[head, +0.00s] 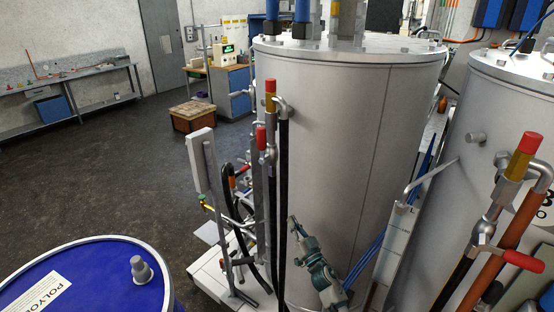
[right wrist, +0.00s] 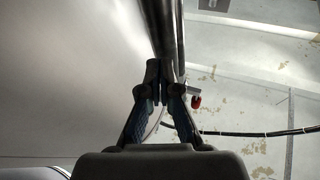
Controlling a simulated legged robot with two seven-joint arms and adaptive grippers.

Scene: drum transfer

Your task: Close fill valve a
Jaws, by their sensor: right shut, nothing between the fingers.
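My right gripper (head: 296,228) is shut and empty in front of the large grey tank (head: 345,130), just right of the black vertical hoses (head: 283,180). In the right wrist view its fingers (right wrist: 160,75) meet by the dark hoses (right wrist: 168,25); I cannot tell if they touch. Red-handled valves stand left of the tank: a red and yellow one (head: 270,92) and a lower red one (head: 261,138). No label shows which is fill valve a. A small red handle (right wrist: 196,102) shows right of the fingers in the wrist view. My left gripper is out of view.
A blue drum (head: 90,280) stands at lower left. A second tank (head: 440,220) at right has a red and yellow valve handle (head: 522,155) and a red lever (head: 523,261). Pipes and a frame crowd the tank's left side.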

